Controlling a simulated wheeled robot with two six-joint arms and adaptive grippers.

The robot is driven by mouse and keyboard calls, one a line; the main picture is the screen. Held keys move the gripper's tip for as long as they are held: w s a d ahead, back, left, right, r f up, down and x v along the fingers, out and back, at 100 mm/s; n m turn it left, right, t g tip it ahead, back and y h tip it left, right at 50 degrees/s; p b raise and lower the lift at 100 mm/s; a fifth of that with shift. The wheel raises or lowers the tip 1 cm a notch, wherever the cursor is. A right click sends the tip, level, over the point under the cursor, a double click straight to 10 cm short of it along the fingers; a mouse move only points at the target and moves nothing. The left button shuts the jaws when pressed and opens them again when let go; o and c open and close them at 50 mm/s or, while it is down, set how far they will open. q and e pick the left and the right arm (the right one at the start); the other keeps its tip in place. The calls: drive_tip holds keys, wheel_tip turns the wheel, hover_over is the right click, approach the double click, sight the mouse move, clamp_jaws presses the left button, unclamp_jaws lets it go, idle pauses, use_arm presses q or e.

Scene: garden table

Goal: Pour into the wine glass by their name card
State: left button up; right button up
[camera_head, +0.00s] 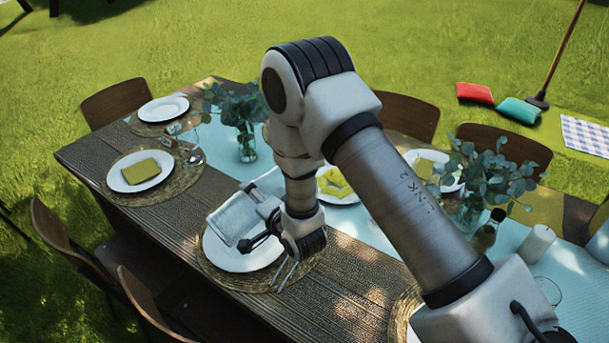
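A clear wine glass (193,152) stands at the far left, near a place setting. A dark bottle (487,232) stands at the right, partly behind my arm. My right arm comes in from the lower right and reaches over the table. I cannot tell whether that piece is held or part of the gripper. My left gripper is out of view.
The near-middle plate (230,259) lies under my gripper, with cutlery (286,274) beside it. A plant vase (246,143) stands on the pale runner. A white candle (537,243) and another glass (549,291) are at the right. Chairs surround the table.

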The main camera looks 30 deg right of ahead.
sight(262, 183)
drive_tip(key=shift+d+r+m+y+p, duration=0.15)
drive_tip(key=shift+d+r+m+p, duration=0.1)
drive_tip(key=shift+r, duration=0.2)
drive_tip(key=shift+d+r+m+y+p, duration=0.15)
drive_tip(key=shift+r+m+p, duration=0.1)
drive_tip(key=shift+r, duration=0.15)
drive_tip(key=shift+w+d+r, duration=0.1)
drive_tip(key=shift+r, duration=0.1)
drive_tip(key=shift+d+r+m+y+p, duration=0.15)
drive_tip(key=shift+r+m+y+p, duration=0.1)
drive_tip(key=shift+r+m+p, duration=0.3)
drive_tip(key=shift+d+r+m+y+p, duration=0.15)
drive_tip(key=shift+r+m+y+p, duration=0.15)
drive_tip(key=shift+r, duration=0.3)
idle(1.1)
drive_tip(key=shift+w+d, duration=0.1)
drive_tip(key=shift+w, duration=0.05)
idle(0.4)
